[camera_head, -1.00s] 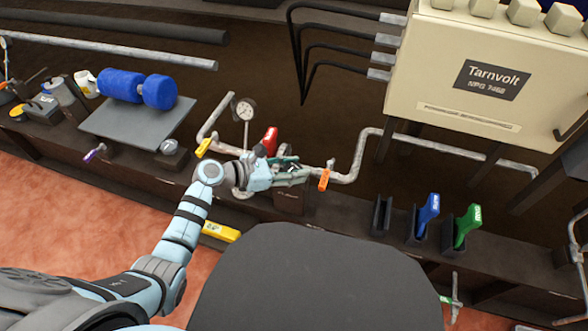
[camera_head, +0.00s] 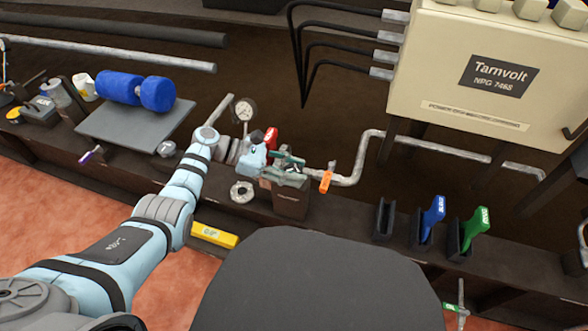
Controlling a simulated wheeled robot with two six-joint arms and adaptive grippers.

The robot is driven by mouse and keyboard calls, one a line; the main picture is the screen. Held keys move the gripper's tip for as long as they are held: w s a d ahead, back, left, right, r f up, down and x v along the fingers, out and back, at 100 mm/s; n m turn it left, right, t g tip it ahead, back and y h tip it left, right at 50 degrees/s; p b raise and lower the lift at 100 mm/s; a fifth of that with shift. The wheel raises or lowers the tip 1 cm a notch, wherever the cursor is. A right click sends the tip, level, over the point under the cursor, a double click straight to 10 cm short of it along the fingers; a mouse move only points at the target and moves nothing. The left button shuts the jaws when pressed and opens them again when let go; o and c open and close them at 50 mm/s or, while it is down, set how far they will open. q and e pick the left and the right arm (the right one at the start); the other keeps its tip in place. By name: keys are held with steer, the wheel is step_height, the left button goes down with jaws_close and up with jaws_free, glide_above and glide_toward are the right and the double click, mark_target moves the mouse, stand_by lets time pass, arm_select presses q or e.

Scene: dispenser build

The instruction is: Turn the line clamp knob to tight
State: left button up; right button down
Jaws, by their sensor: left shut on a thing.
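My left gripper (camera_head: 289,167) is at the pipe line behind the dark labelled block (camera_head: 290,200), with its fingers pointing right. It is shut on a small part there, which seems to be the line clamp knob. The fingers hide most of it, so its setting cannot be read. A green piece (camera_head: 291,158) shows right by the fingers. A red handle (camera_head: 271,138) stands just behind the gripper. An orange tag-like handle (camera_head: 326,182) hangs on the pipe (camera_head: 350,178) to the right. My right gripper is not in view.
A round gauge (camera_head: 244,109) stands behind my left wrist. A grey ring (camera_head: 242,191) lies on the bench in front. Blue (camera_head: 433,213) and green (camera_head: 474,227) handles stand in holders to the right.

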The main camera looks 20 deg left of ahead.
mark_target(293, 169)
arm_select(q)
steer(key=o, duration=1.2)
steer(key=shift+c, duration=0.2)
step_height(293, 169, up, 10)
